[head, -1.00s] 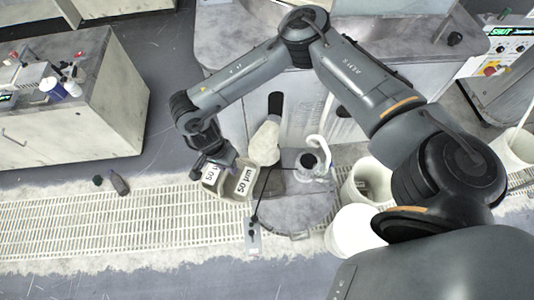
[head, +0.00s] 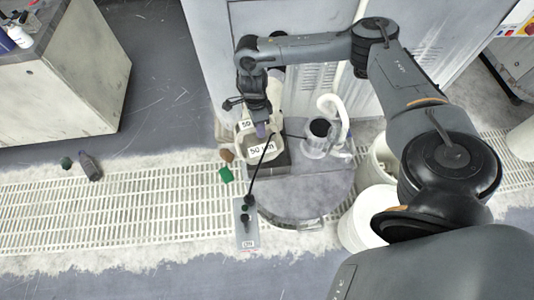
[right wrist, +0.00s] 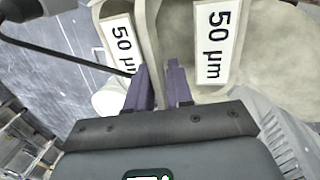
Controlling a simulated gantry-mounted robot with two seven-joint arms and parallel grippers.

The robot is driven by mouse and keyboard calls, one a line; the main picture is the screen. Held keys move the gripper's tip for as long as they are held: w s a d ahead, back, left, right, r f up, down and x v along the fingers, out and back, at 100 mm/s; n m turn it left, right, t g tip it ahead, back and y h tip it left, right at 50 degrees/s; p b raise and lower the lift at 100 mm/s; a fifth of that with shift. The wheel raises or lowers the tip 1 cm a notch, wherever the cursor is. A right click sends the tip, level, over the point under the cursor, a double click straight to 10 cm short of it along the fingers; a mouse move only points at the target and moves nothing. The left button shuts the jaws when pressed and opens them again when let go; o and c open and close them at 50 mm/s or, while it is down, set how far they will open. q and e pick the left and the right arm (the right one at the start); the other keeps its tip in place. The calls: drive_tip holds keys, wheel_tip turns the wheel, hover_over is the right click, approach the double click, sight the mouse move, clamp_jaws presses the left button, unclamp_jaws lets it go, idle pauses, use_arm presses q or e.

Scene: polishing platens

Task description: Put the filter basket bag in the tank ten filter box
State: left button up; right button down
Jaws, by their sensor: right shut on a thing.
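My right gripper (head: 262,130) is shut on the rim of the filter basket bag (head: 262,153), a pale bag with white "50 µm" labels. In the right wrist view its fingers (right wrist: 160,88) pinch a thin wall of the bag (right wrist: 275,75), with one label on each side. In the head view the bag is at the dark grey filter box (head: 282,165), overlapping its left part. The box is at the back left of the round grey tank top (head: 315,195). I cannot tell whether the bag's lower end is inside the box. My left gripper is not in view.
A clear vessel with a white curved pipe (head: 322,130) stands right of the box. White buckets (head: 368,215) stand at the tank's right. A black cable runs to a grey switch plate (head: 245,225) in front. Small green (head: 225,174) and brown items lie left.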

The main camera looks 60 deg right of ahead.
sight(268, 130)
drive_tip(key=d+f+b, duration=0.1)
drive_tip(key=f, duration=0.1)
drive_tip(key=d+f+m+b, duration=0.1)
drive_tip(key=d+f+b, duration=0.1)
drive_tip(key=s+d+f+m+b, duration=0.1)
drive_tip(key=f+b, duration=0.1)
drive_tip(key=shift+d+f, duration=0.2)
drive_tip(key=shift+f, duration=0.05)
use_arm(q)
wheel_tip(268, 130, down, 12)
drive_tip(key=b, duration=0.5)
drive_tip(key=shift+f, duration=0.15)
use_arm(e)
wheel_tip(268, 130, down, 10)
drive_tip(key=shift+r, duration=0.2)
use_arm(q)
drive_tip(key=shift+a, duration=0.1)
use_arm(e)
drive_tip(key=shift+d, duration=0.1)
drive_tip(key=c, duration=1)
unclamp_jaws()
drive_tip(key=shift+s, duration=0.1)
